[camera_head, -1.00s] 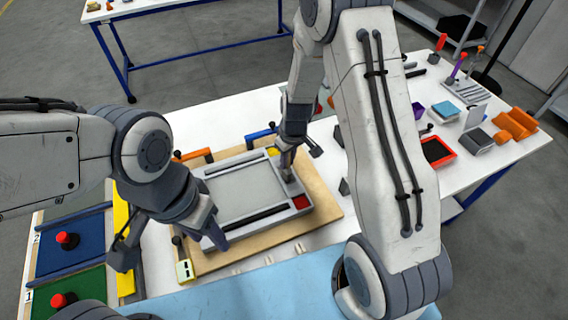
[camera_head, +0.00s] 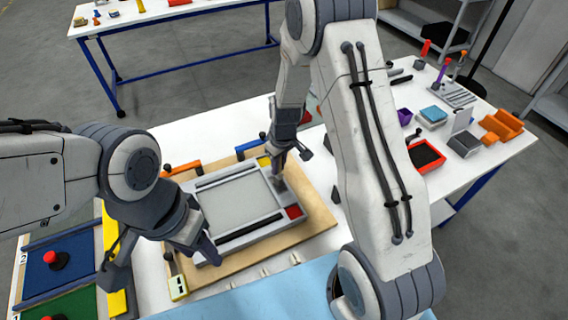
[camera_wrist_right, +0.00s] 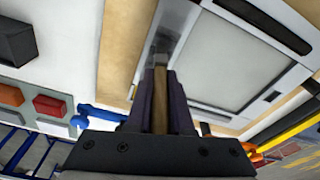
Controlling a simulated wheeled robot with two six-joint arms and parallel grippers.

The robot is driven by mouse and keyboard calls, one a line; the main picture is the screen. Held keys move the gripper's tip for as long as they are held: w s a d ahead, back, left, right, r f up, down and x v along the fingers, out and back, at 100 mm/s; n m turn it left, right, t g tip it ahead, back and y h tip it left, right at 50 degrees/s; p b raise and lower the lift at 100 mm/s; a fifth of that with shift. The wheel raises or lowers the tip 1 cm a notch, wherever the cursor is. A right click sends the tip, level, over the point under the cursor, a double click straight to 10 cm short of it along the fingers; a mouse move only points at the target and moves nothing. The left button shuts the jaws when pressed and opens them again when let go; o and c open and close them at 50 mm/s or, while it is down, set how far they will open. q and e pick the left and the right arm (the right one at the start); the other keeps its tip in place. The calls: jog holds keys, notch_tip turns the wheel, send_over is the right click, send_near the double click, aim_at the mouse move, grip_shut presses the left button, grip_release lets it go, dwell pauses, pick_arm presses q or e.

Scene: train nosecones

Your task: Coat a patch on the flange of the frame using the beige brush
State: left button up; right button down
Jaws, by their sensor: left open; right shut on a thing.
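The grey frame (camera_head: 240,244) lies on a wooden board, with a yellow square and a red square at its right-hand corners. My right gripper (camera_head: 281,168) is over the frame's right-hand flange. In the right wrist view it is shut on the beige brush (camera_wrist_right: 160,98), whose handle stands between the fingers. The brush's far end is over the flange (camera_wrist_right: 180,32), where a darker grey smear shows. Whether the bristles touch the flange I cannot tell. My left gripper (camera_head: 162,262) is open and empty at the frame's lower left corner.
The wooden board (camera_head: 318,205) sits on the white table. Orange and blue clamps (camera_head: 248,146) stand along its far edge. A red tray (camera_head: 425,157), orange holders and other tools are at the right. Blue and green trays with red knobs are at left.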

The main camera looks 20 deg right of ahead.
jog(key=shift+s+a, duration=0.15)
jog(key=shift+a, duration=0.9)
jog(key=shift+w+f, duration=0.1)
jog(key=shift+w, duration=0.65)
jog(key=shift+w+d+f+b, duration=0.15)
jog(key=shift+d+b, duration=0.35)
jog(key=shift+d, duration=1.4)
jog(key=shift+w, duration=0.75)
jog(key=shift+s+a+r+p, duration=0.15)
jog(key=shift+a+p, duration=0.1)
jog(key=shift+a, duration=0.8)
jog(key=shift+s+a+r+p, duration=0.1)
jog(key=shift+a+p, duration=0.1)
jog(key=shift+a, duration=0.8)
jog(key=shift+w+a+f, duration=0.1)
jog(key=shift+w, duration=0.65)
jog(key=shift+w+d+b, duration=0.15)
jog(key=shift+d+b, duration=0.1)
jog(key=shift+d, duration=0.75)
jog(key=shift+w+d+b, duration=0.1)
jog(key=shift+d+b, duration=0.1)
jog(key=shift+d, duration=0.8)
